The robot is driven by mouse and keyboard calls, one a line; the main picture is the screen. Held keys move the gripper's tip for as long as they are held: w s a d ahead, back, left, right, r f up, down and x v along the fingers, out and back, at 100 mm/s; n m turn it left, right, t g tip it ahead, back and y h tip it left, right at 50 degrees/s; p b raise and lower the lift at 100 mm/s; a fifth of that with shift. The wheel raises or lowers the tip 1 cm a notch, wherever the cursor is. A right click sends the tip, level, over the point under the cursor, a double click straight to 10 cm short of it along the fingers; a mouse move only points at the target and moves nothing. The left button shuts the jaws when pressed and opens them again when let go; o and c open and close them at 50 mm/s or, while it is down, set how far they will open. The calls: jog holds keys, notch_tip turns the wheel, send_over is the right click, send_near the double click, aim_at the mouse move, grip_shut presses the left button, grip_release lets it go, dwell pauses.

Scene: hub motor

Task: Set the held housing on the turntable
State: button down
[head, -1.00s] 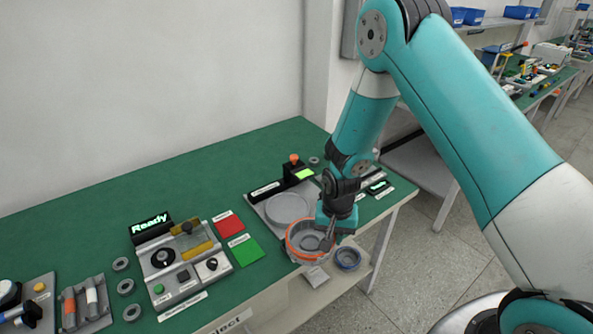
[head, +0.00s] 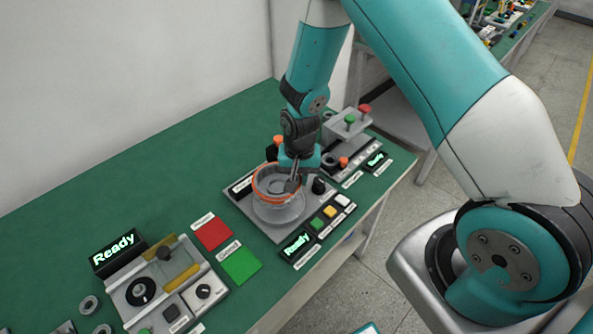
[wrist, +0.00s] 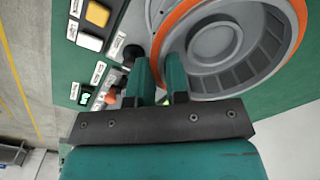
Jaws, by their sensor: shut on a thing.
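The housing (head: 273,186) is a round grey shell with an orange rim and slotted inner wall; it also fills the upper right of the wrist view (wrist: 222,45). My gripper (head: 293,186) is shut on the near right side of its wall, with the teal fingers showing in the wrist view (wrist: 161,75). The turntable (head: 279,216) is a light grey disc on a grey base plate. The housing looks level over the turntable's back part, hiding it there. I cannot tell whether they touch.
A knobbed fixture (head: 348,124) stands behind right. Red (head: 213,232) and green (head: 241,265) mats lie left, beside a control unit (head: 165,285). The green table is clear farther back.

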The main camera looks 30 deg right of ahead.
jog(key=shift+f+b, duration=1.65)
jog(key=shift+f, duration=0.65)
jog(key=shift+f+b, duration=0.4)
jog(key=shift+f, duration=0.1)
dwell(0.6)
jog(key=c, duration=0.6)
grip_release()
jog(key=shift+r+p, duration=2.55)
jog(key=shift+r, duration=0.95)
